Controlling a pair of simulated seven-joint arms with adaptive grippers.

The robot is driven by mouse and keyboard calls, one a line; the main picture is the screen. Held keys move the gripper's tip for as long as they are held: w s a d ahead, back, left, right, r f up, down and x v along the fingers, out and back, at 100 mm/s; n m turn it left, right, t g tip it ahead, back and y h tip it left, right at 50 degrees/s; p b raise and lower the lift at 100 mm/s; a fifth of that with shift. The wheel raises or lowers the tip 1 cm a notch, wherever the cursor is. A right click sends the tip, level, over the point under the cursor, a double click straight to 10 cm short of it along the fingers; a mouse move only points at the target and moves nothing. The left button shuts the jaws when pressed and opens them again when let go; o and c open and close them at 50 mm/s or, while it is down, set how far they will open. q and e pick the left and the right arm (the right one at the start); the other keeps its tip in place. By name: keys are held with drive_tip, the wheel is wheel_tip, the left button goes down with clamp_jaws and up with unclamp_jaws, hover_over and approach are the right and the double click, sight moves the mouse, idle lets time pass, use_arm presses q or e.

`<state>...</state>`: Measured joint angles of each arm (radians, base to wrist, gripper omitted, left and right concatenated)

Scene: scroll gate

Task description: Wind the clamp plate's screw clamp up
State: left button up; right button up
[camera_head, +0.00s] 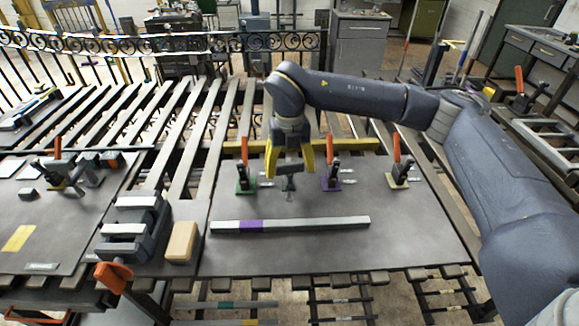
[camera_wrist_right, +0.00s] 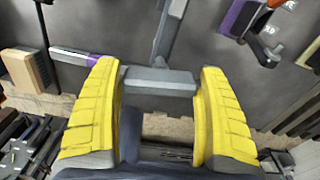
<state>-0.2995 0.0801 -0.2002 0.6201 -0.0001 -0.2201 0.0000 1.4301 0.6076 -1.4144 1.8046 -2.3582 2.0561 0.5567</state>
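My right gripper (camera_head: 289,172) has yellow fingers and points down over the dark plate (camera_head: 425,235), behind the long bar. A grey T-shaped piece (camera_head: 288,184) spans the gap between the fingertips, with a stem below. In the right wrist view, its crossbar (camera_wrist_right: 158,80) reaches from one yellow finger to the other, and both fingers appear to press on its ends. Its stem runs away toward the plate. The frames do not clearly show where the stem ends. My left gripper is not in view.
Orange-handled clamps stand on green (camera_head: 245,186), purple (camera_head: 331,184) and yellow (camera_head: 397,181) bases along the plate's back. A grey bar with a purple band (camera_head: 290,224) lies in front. A wooden block (camera_head: 182,242) and a grey vise-like block (camera_head: 133,230) are at left.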

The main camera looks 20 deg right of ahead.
drive_tip(key=c, duration=0.8)
drive_tip(key=shift+n, duration=0.4)
drive_tip(key=n, duration=0.6)
drive_tip(key=shift+n, duration=0.4)
drive_tip(key=n, duration=0.4)
drive_tip(key=shift+n, duration=2.1)
drive_tip(key=shift+f, duration=0.1)
